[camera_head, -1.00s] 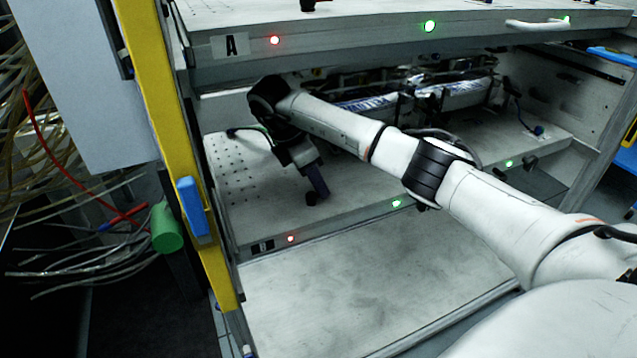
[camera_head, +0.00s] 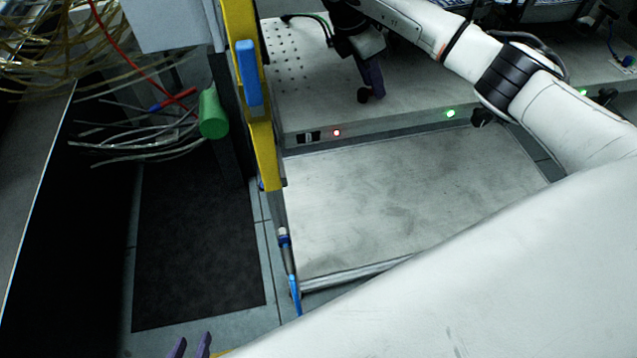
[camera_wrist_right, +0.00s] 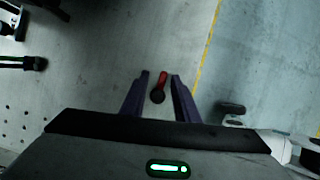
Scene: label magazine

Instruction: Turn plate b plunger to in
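The plate b plunger shows in the right wrist view as a black knob (camera_wrist_right: 157,97) with a red stem (camera_wrist_right: 162,78). In the head view its dark knob (camera_head: 363,96) stands on the plate B shelf (camera_head: 315,105) near the front edge. My right gripper (camera_wrist_right: 160,76) has its purple fingers on either side of the plunger, with a gap on both sides. In the head view the right gripper (camera_head: 373,88) points down at the knob, and its far finger is hidden. My left gripper (camera_head: 190,346) shows only two separated purple fingertips at the bottom edge, far from the plunger.
The shelf front carries a dark label (camera_head: 308,137), a red light (camera_head: 336,132) and a green light (camera_head: 450,113). A yellow post (camera_head: 264,150) with a blue handle (camera_head: 249,72) stands at left. A bare metal panel (camera_head: 400,195) lies below the shelf. Cables (camera_head: 130,130) hang left.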

